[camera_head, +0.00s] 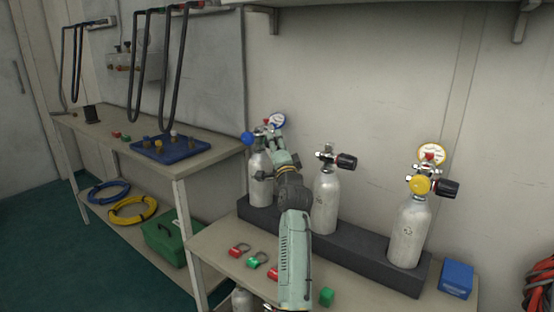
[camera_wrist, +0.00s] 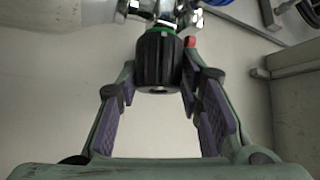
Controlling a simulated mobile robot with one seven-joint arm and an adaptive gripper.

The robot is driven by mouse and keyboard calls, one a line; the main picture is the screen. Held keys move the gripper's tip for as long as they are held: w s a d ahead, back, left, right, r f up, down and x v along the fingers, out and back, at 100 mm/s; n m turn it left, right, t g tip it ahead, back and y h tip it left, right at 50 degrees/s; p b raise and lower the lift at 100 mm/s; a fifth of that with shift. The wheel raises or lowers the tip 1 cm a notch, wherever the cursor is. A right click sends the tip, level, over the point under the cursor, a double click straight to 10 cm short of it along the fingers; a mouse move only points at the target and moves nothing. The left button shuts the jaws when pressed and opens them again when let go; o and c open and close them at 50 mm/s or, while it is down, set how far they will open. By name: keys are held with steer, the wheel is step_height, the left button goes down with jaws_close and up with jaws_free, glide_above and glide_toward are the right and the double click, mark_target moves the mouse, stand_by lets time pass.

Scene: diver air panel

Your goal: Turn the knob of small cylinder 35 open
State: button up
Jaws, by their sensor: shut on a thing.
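Three small silver cylinders stand upright in a dark rack: left (camera_head: 261,182), middle (camera_head: 325,203) and right (camera_head: 407,235). I cannot read a number 35 on any of them. My gripper (camera_head: 277,148) is at the valve of the left cylinder, which has a blue cap (camera_head: 248,138) and a gauge (camera_head: 278,121); the arm hides part of it. In the wrist view, my gripper (camera_wrist: 160,72) has its fingers on either side of a ribbed black knob (camera_wrist: 157,62) and is shut on it. A green ring (camera_wrist: 162,31) shows at the knob's base, by the silver valve.
The dark rack (camera_head: 372,262) stands on a bench against the wall. The right cylinder has a yellow cap (camera_head: 419,185) and a gauge (camera_head: 432,154). Red and green tags (camera_head: 257,261) and a blue box (camera_head: 457,279) lie on the bench. Another workbench (camera_head: 212,152) stands at left.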

steer(key=shift+f+n+t+b, duration=0.3)
steer(key=shift+f+n+b, duration=0.1)
steer(key=shift+b, duration=0.55)
steer(key=shift+r, duration=0.35)
steer(key=o, duration=1.2)
steer(key=shift+c, duration=0.2)
steer(key=v, duration=1.2)
steer(key=shift+d+f, duration=0.1)
steer(key=shift+d, duration=0.05)
